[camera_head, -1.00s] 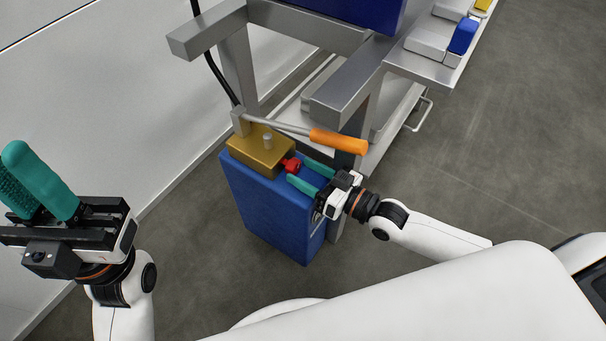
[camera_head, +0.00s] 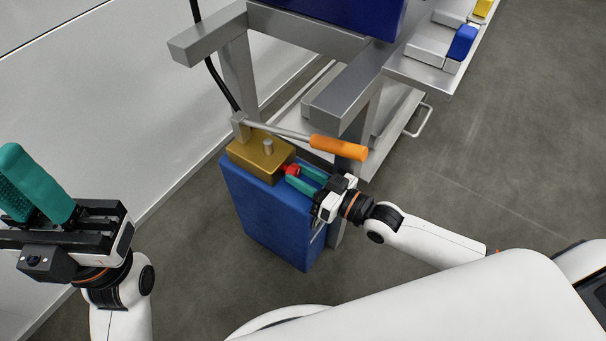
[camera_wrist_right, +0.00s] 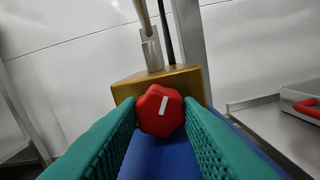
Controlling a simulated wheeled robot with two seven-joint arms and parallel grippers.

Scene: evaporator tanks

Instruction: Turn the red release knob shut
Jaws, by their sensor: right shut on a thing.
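The red release knob (camera_head: 291,170) sits on the front of a brass-coloured block (camera_head: 263,156) on top of a blue tank (camera_head: 265,220). In the right wrist view the knob (camera_wrist_right: 160,111) faces me, with a white mark tilted slightly from upright. My right gripper (camera_head: 297,177) is shut on the knob, one teal finger on each side of it. My left gripper (camera_head: 38,190) is held up at the far left, well away from the tank, with its two teal fingers apart and nothing seen between them.
A lever with an orange grip (camera_head: 338,148) reaches across just above the knob and my right gripper. A grey metal frame (camera_head: 350,98) stands behind. A steel cart (camera_head: 405,130) is at the back right. Open floor (camera_head: 480,160) lies to the right.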

